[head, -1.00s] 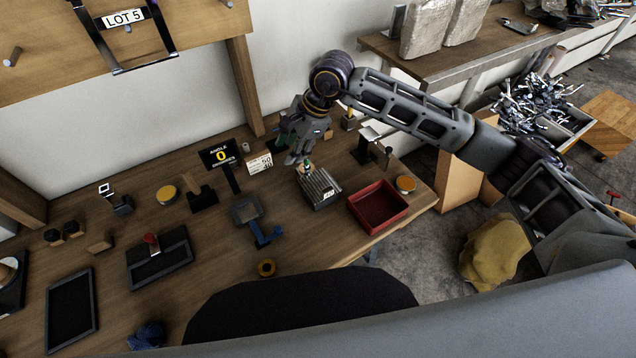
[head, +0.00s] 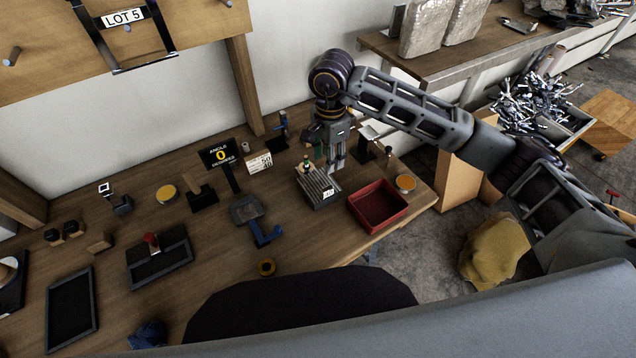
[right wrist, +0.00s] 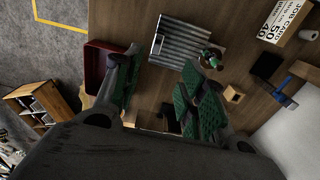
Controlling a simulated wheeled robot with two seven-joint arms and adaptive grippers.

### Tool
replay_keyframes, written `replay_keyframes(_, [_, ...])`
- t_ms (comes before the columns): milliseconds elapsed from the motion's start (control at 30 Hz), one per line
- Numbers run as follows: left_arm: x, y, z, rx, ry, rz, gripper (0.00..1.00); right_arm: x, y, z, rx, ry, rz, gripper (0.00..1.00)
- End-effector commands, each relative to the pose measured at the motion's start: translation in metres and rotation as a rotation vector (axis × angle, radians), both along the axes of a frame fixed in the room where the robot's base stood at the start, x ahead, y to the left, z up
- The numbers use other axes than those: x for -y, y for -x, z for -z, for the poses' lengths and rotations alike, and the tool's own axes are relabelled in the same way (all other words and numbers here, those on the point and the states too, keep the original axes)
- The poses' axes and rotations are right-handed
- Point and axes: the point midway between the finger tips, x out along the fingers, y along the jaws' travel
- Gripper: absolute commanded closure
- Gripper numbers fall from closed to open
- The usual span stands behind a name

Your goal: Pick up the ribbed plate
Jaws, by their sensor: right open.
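The ribbed plate (head: 318,188) is a grey metal block with parallel ridges, lying on the wooden workbench between the red tray and the job card. A small green-topped item (head: 307,163) is at its back edge. In the right wrist view the ribbed plate (right wrist: 187,44) lies flat beyond the fingertips, partly overlapped by the green-topped item (right wrist: 213,55). My right gripper (head: 335,168) points down just behind and right of the plate. Its green-padded fingers (right wrist: 160,75) are apart with nothing between them. My left gripper is not in view.
A red tray (head: 378,207) stands right of the plate near the bench edge. A dark stand (head: 364,150) is close behind the gripper.

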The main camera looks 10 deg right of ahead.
Motion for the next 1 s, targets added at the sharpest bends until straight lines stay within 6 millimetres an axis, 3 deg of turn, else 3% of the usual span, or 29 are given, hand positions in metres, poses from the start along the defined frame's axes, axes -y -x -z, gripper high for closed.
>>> replay_keyframes(267, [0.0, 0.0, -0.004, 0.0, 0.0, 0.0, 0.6, 0.0, 0.001, 0.02, -0.003, 0.0, 0.001, 0.59])
replay_keyframes(700, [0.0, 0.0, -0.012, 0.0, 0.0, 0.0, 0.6, 0.0, 0.001, 0.075, -0.001, -0.001, 0.0, 0.59])
replay_keyframes(1000, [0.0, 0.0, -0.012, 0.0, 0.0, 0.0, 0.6, 0.0, 0.001, 0.086, 0.0, -0.001, 0.0, 0.59])
